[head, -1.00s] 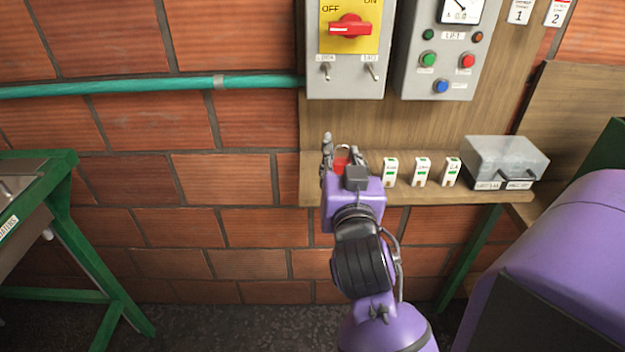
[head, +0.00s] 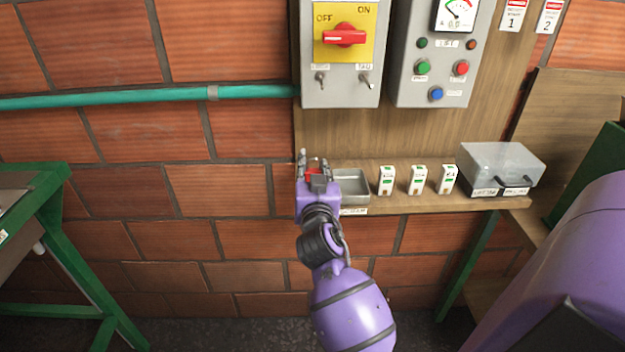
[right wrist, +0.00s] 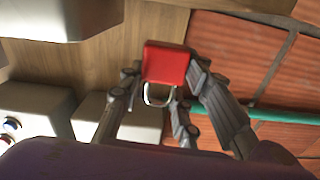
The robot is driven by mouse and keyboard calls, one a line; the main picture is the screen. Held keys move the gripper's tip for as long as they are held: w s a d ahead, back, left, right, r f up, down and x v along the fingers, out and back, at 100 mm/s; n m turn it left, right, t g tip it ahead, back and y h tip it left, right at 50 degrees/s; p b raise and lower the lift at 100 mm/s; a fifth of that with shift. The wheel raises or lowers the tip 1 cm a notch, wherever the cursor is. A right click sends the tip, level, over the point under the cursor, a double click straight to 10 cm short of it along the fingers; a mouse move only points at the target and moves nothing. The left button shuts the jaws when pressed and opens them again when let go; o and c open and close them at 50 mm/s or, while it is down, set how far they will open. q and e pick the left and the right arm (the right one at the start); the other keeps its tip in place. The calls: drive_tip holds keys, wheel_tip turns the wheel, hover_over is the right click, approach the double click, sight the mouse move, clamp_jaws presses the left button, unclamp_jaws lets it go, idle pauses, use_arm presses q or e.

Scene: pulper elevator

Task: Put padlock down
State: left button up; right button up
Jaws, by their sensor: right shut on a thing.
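My right gripper (head: 312,163) is shut on a red padlock (head: 316,172), just left of a small metal tray (head: 352,204) on the wooden shelf. In the head view the fingers and wrist hide much of the padlock. The right wrist view shows the padlock's red body (right wrist: 166,64) between the dark fingers, with its light metal shackle pointing down in the picture. I cannot tell whether the padlock touches the shelf. The inside of the tray looks empty where it shows. My left gripper is not in view.
Several small white tags (head: 418,180) stand on the shelf (head: 440,203) right of the tray. A clear-lidded box (head: 502,165) stands farther right. Above hang a switch box (head: 341,90) with a red handle and a lift control box (head: 441,92). A green-framed table (head: 85,275) is at left.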

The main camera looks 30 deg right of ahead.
drive_tip(key=shift+w+f, duration=0.1)
drive_tip(key=shift+f, duration=1.7)
drive_tip(key=o, duration=0.8)
drive_tip(key=shift+f, duration=0.15)
drive_tip(key=shift+c, duration=0.2)
drive_tip(key=o, duration=0.5)
drive_tip(key=shift+c, duration=0.2)
